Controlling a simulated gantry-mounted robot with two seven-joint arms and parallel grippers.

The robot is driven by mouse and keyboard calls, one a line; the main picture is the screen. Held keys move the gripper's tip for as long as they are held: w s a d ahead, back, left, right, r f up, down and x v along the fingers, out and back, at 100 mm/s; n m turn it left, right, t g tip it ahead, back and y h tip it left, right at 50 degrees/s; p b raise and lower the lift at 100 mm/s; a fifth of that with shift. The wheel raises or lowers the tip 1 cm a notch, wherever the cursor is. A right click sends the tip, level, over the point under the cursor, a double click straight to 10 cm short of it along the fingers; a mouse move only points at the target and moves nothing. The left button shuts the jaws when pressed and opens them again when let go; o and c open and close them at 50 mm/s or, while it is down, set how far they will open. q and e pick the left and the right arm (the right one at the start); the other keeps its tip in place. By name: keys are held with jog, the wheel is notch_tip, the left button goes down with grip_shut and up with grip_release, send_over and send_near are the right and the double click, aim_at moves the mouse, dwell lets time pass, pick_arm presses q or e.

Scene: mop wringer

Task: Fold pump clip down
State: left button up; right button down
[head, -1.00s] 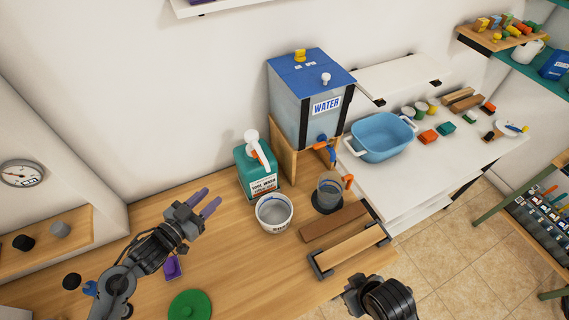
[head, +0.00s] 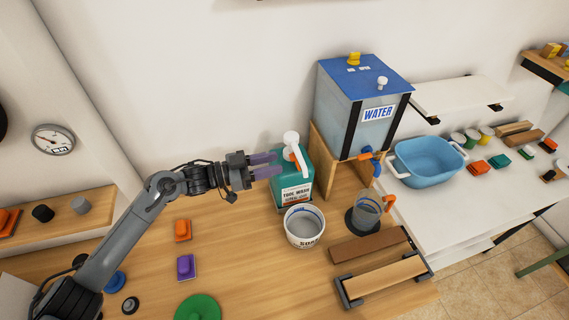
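The green tool wash bottle (head: 292,185) stands upright on the wooden bench near the wall. Its white pump head (head: 291,138) is on top, with a long white spout pointing down and to the right. A small orange clip (head: 288,154) shows at the pump's neck, partly hidden by the spout. My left gripper (head: 279,165) is just left of the neck and clip, with its two purple fingers pointing right. The fingers are apart with nothing seen between them. I cannot tell whether the fingertips touch the bottle. My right gripper is out of view.
A white soap tub (head: 305,236) stands just in front of the bottle. A wooden stand with the water tank (head: 345,105) is close on the right. Bare bench lies left of the tub.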

aim_at(294, 162)
pick_arm(q)
jog(key=shift+b+x, duration=0.55)
jog(key=shift+x, duration=1.45)
grip_shut()
jog(key=f+h+b, duration=0.1)
jog(key=b, duration=0.2)
jog(key=f+t+h+b, duration=0.1)
jog(key=h+b, duration=0.1)
jog(key=b, duration=0.1)
jog(key=shift+s+a+f, duration=0.15)
jog(key=shift+s+a, duration=0.05)
jog(key=shift+a, duration=0.15)
jog(key=shift+t+h+b, duration=0.3)
jog(key=shift+h+b, duration=0.2)
jog(key=shift+a+r, duration=0.1)
jog(key=shift+r, duration=0.15)
grip_release()
